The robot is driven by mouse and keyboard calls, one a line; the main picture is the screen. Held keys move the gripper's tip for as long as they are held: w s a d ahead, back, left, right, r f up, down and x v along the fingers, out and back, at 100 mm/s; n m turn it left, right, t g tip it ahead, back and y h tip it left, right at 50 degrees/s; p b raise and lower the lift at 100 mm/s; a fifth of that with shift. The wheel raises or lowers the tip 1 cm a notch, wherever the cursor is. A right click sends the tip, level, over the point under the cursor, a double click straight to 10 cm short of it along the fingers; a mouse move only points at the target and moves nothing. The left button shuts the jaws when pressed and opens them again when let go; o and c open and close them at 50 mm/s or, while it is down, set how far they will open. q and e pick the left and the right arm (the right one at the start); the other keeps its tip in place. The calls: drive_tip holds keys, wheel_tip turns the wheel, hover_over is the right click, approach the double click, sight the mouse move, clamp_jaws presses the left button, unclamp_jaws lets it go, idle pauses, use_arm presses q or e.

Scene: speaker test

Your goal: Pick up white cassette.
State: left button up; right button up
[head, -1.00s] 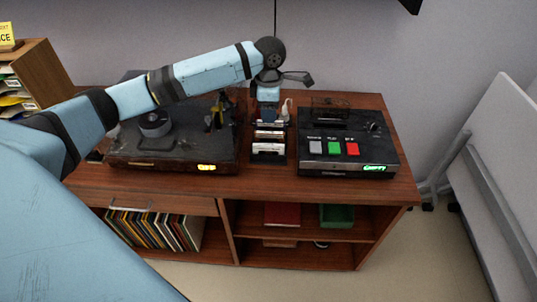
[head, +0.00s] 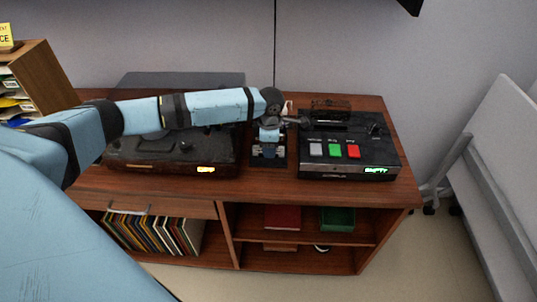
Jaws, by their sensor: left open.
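My left gripper (head: 269,152) points down over the small dark cassette rack (head: 268,163) between the two machines on the cabinet. It is open, with its fingers low at the rack. The gripper and wrist hide most of the cassettes in the rack, so I cannot make out the white cassette clearly or tell whether it lies between the fingers. My right gripper is not in view.
A black record player (head: 170,163) stands left of the rack, partly behind my left arm. A cassette deck (head: 349,143) with grey, green and red buttons stands close on the right. The wooden cabinet top (head: 270,190) is clear in front.

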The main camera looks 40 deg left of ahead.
use_arm(q)
clamp_jaws()
idle(0.3)
wheel_tip(320, 180, up, 20)
drive_tip(key=p, duration=0.1)
drive_tip(key=shift+p, duration=0.3)
